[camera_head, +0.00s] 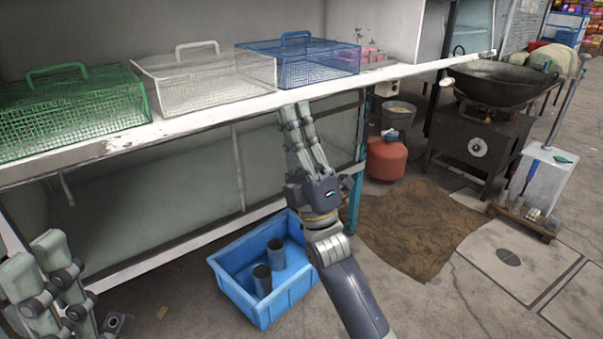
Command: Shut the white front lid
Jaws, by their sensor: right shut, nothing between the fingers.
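The white wire basket (216,85) stands on the white shelf between the green and blue baskets. Its lid, with a white handle (197,47) on top, looks flat and down; I see no clear gap along its front edge. My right gripper (295,112) is shut and empty. It points up at the shelf's front edge, right of the white basket and in front of the blue one, not touching the white basket. My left gripper (34,253) is at the lower left, partly cut off, well below the shelf; its opening is unclear.
The green basket (70,112) and blue basket (300,65) flank the white one. The shelf edge (180,122) runs across the front. Below are a blue crate (290,300) with dark cups, a red gas bottle (386,160) and a wok (500,82) on a stove.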

